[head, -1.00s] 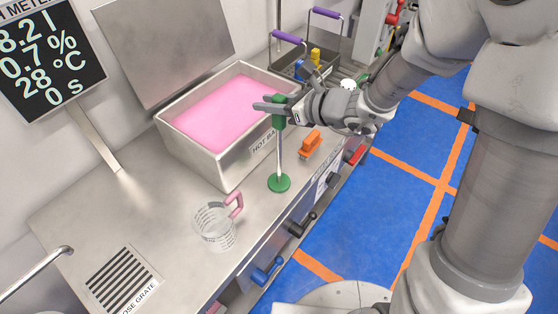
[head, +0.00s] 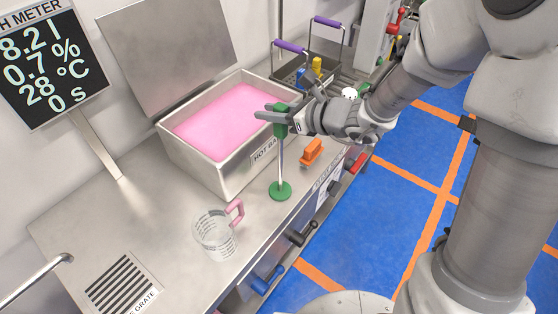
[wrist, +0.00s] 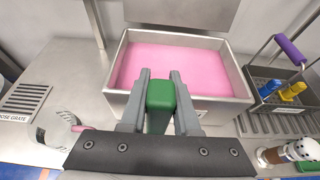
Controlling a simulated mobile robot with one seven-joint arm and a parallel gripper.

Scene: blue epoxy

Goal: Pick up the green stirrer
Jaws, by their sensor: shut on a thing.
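The green stirrer (head: 281,161) is upright, with a green grip at its top, a thin metal shaft and a round green disc at its lower end. My gripper (head: 272,113) is shut on its green grip. In the wrist view the green grip (wrist: 160,105) sits between the two grey fingers of my gripper (wrist: 160,92). The disc appears near the steel counter top in front of the hot bath; I cannot tell whether it touches the counter.
The hot bath (head: 205,165) with pink liquid stands behind the stirrer. A clear measuring jug (head: 214,236) with a pink handle is at front left. An orange-handled object (head: 312,151) lies to the right. A basket with purple handles (head: 318,72) stands at the back.

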